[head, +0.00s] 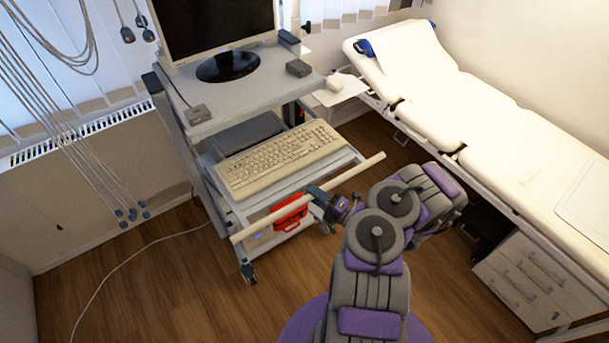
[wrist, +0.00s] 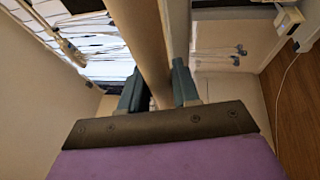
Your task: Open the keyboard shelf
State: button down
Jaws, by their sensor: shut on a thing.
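The keyboard shelf (head: 290,186) is a grey tray on the cart, jutting out below the monitor deck. A beige keyboard (head: 280,158) lies on it. A long cream handle bar (head: 353,171) runs along the shelf's front, and it also shows in the wrist view (wrist: 145,45). My gripper (head: 322,197) is shut on the handle bar near its middle. In the wrist view the two fingers (wrist: 160,92) sit on either side of the bar. The joint between bar and shelf is partly hidden.
A monitor (head: 215,30) stands on the cart's top deck. A red object (head: 290,212) sits on the lower shelf. A white examination bed (head: 470,120) is at the right, with a drawer unit (head: 525,280) under it. A cable (head: 130,260) crosses the wooden floor, which is clear at front left.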

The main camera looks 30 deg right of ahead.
jog(key=shift+s+f+p, duration=0.2)
jog(key=shift+s+p, duration=0.35)
jog(key=shift+s, duration=1)
jog(key=c, duration=0.9)
grip_release()
jog(key=shift+w, duration=0.15)
jog(key=p+v, duration=0.1)
jog(key=v, duration=1.6)
jog(key=shift+s+d+r, duration=0.15)
jog(key=shift+s, duration=0.05)
